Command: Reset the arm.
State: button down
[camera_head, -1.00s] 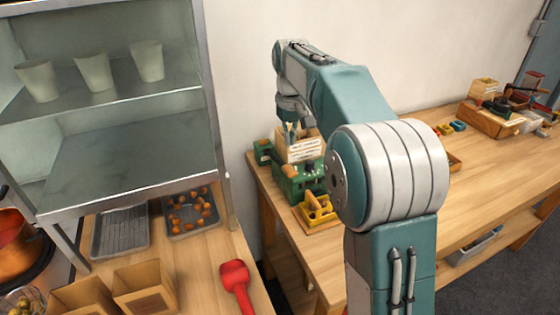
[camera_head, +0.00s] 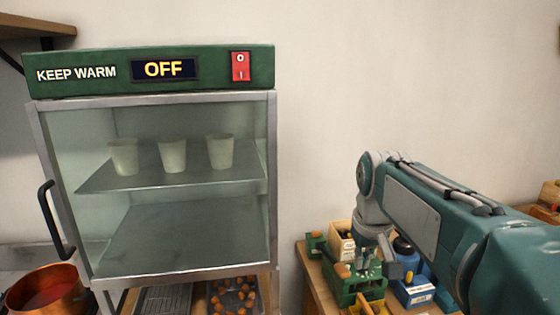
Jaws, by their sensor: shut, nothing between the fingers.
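My arm (camera_head: 425,215) reaches in from the right edge and bends down at its far joint over the right-hand table. My gripper (camera_head: 372,265) points down beside the green crate of tools and a blue container. It is shut with nothing in it. Its fingertips are small in view, and whether they touch the items behind them cannot be told.
A warming cabinet (camera_head: 150,72) reading OFF, with a red switch (camera_head: 240,66), stands at left. Its shelf (camera_head: 195,185) holds three cups. Below are a tray of chestnuts (camera_head: 232,297) and a copper pot (camera_head: 45,290). A green crate (camera_head: 345,290) and blue container (camera_head: 412,290) crowd the gripper.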

jog(key=s+f+t, duration=0.1)
jog(key=s+f, duration=0.2)
jog(key=s, duration=0.6)
jog(key=s+f+m+t, duration=0.1)
jog(key=s+f, duration=0.3)
jog(key=s, duration=0.5)
jog(key=shift+s+t, duration=0.3)
jog(key=shift+t, duration=0.4)
